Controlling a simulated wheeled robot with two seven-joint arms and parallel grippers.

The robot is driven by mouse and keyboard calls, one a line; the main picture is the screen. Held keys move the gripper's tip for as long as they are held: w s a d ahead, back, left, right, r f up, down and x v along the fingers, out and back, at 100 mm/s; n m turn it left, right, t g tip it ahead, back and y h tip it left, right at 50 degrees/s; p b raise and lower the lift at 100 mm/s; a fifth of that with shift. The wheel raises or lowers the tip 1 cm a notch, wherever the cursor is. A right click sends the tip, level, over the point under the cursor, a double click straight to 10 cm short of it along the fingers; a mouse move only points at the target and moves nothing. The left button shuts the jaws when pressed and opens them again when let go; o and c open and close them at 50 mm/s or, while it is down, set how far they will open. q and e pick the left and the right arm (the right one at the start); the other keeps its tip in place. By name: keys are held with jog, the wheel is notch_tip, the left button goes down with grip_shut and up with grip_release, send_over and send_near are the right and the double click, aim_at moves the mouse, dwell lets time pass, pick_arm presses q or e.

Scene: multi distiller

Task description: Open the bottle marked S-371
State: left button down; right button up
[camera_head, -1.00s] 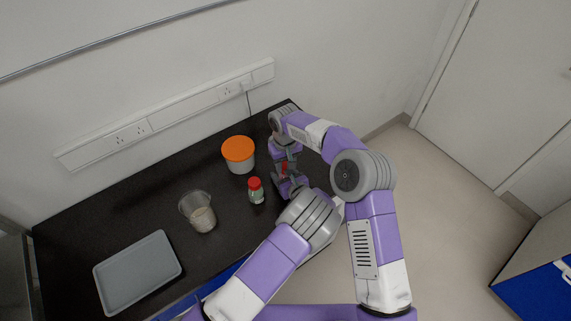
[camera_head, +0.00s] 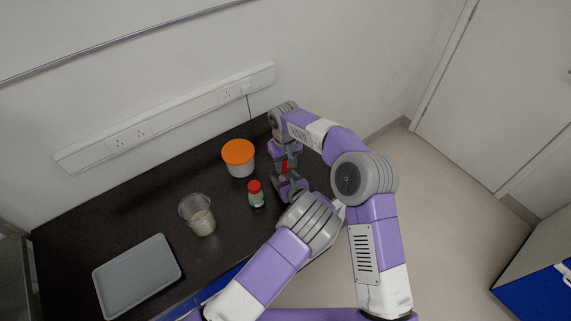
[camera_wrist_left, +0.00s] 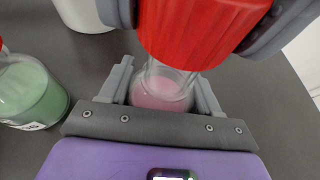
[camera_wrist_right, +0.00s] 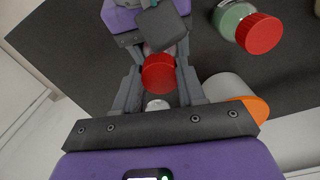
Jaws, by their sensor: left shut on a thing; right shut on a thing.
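A small clear bottle (camera_wrist_left: 163,92) with pink contents stands between the fingers of my left gripper (camera_head: 288,186), which is shut on its body. Its red ribbed cap (camera_wrist_left: 200,30) is held by my right gripper (camera_wrist_right: 160,80), which is shut on it from the far side. The cap also shows in the head view (camera_head: 285,165), between the two grippers. Clear glass shows below the cap in the left wrist view. Whether cap and bottle still touch, I cannot tell. No label on the held bottle is readable.
A green-filled bottle (camera_head: 256,199) with a red cap stands close left of the grippers. Behind it is a white tub with an orange lid (camera_head: 239,150). A beaker (camera_head: 200,222) and a grey tray (camera_head: 137,275) stand further left. The wall is behind the black table.

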aim_at(285, 165)
pick_arm(q)
jog(key=shift+s+f, duration=0.1)
jog(key=shift+f, duration=0.05)
pick_arm(e)
jog(key=shift+r, duration=2.05)
pick_arm(q)
jog(key=c, duration=0.6)
grip_release()
jog(key=o, duration=0.4)
jog(key=shift+o, duration=0.2)
